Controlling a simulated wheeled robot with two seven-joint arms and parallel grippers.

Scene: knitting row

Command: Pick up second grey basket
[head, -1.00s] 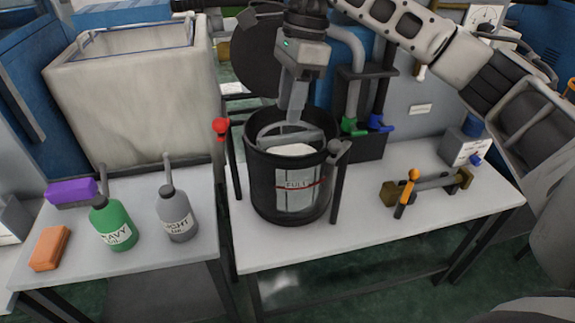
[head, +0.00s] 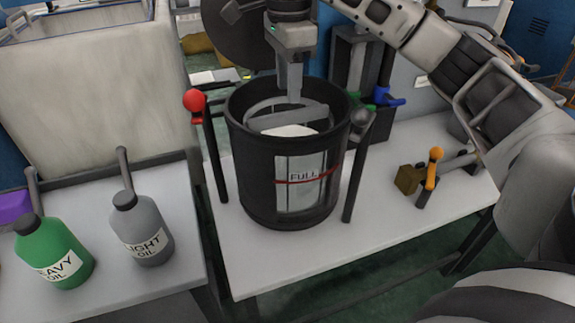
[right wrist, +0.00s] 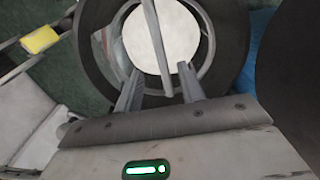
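A grey basket (head: 266,123) with a flat grey handle bar stands inside a round black bin (head: 254,170), with a white disc-like load (head: 290,131) in it. The bin's front has a window marked FULL with a red line. My right gripper (head: 293,98) points down over the bin, with its fingertips at the handle. In the right wrist view the handle bar (right wrist: 154,40) runs between the two spread fingers of the right gripper (right wrist: 159,72), with a gap on each side. The basket's lower part is hidden by the bin. My left gripper is not in view.
A red-knobbed lever (head: 195,101) and a grey-knobbed lever (head: 362,122) flank the bin. Green and grey oil bottles (head: 142,234) stand on the left table. An orange-handled fixture (head: 432,172) is on the right. A large pale tank (head: 90,95) stands behind left.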

